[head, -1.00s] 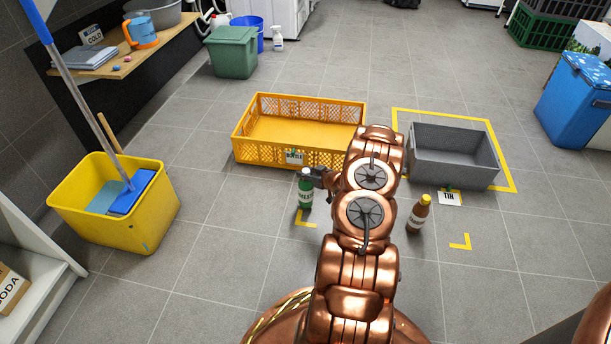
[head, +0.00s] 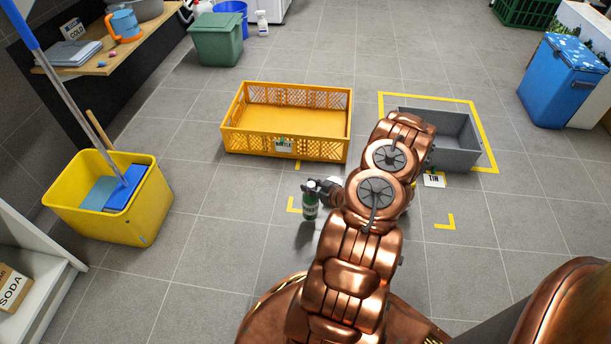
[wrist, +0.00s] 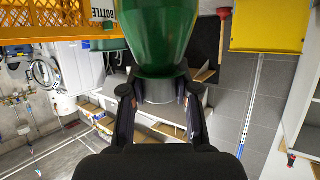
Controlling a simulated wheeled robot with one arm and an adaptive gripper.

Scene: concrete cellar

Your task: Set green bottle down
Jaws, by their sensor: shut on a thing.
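The green bottle (head: 310,207) is upright in the head view, with a pale label. My gripper (head: 322,190) is shut on its upper part. In the wrist view the green bottle (wrist: 158,35) fills the top middle, with its narrow end between the fingers of my gripper (wrist: 160,92). The bottle is just right of a yellow corner mark (head: 292,206) on the floor, in front of the yellow crate (head: 232,143). A dark shadow lies below it; I cannot tell for certain whether its base touches the floor.
A grey bin (head: 462,158) stands in a yellow floor outline behind my arm. Another yellow corner mark (head: 447,223) lies to the right. A yellow mop bucket (head: 140,212) is at left. Bare tiles lie between bucket and bottle.

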